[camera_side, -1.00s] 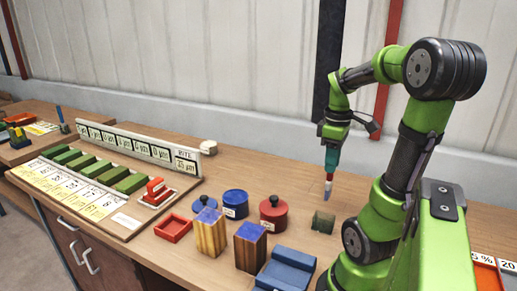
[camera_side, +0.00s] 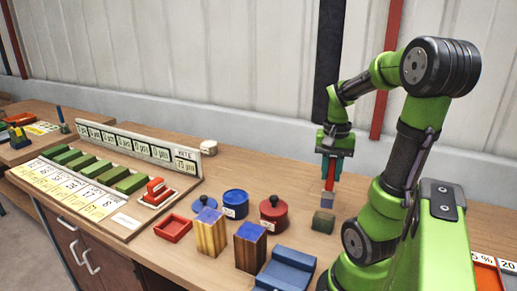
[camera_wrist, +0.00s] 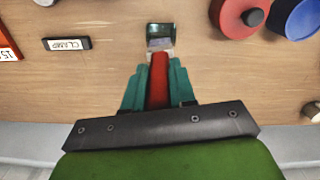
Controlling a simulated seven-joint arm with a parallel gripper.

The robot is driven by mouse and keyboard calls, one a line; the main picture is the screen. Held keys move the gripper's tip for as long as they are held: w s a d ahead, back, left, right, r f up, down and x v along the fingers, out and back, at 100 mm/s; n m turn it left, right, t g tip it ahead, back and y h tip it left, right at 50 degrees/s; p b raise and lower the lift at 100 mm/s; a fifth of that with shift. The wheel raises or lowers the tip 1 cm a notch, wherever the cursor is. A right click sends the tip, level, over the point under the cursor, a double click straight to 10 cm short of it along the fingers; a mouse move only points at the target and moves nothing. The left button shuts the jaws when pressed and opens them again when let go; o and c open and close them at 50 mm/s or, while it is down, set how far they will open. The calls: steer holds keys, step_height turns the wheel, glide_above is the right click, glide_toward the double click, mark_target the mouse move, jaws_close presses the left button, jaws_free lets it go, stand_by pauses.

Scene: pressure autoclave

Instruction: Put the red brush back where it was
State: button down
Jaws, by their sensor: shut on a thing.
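My gripper (camera_side: 331,172) is shut on the red brush (camera_side: 329,182) and holds it with its pale bluish tip pointing down. The tip is above the bench, close over a small dark green block (camera_side: 323,222). In the wrist view my gripper (camera_wrist: 158,76) has its teal fingers on both sides of the red handle (camera_wrist: 159,80). The brush's pale tip overlaps the green block (camera_wrist: 160,29) there. I cannot tell whether the tip touches it. Part of the handle is hidden between the fingers.
To the left stand a red lidded pot (camera_side: 273,215), a blue pot (camera_side: 235,203) and two wooden blocks with blue tops (camera_side: 250,247). A blue cradle (camera_side: 286,269) lies in front. A CLAMP label (camera_wrist: 67,44) lies on the bench. Bare bench lies behind the pots.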

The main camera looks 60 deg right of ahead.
mark_target(328, 190)
steer(key=shift+d+m, duration=0.1)
steer(key=shift+m, duration=0.8)
steer(key=shift+f, duration=4.05)
steer(key=c, duration=0.8)
jaws_free()
steer(key=shift+c, duration=0.2)
steer(key=shift+r, duration=0.1)
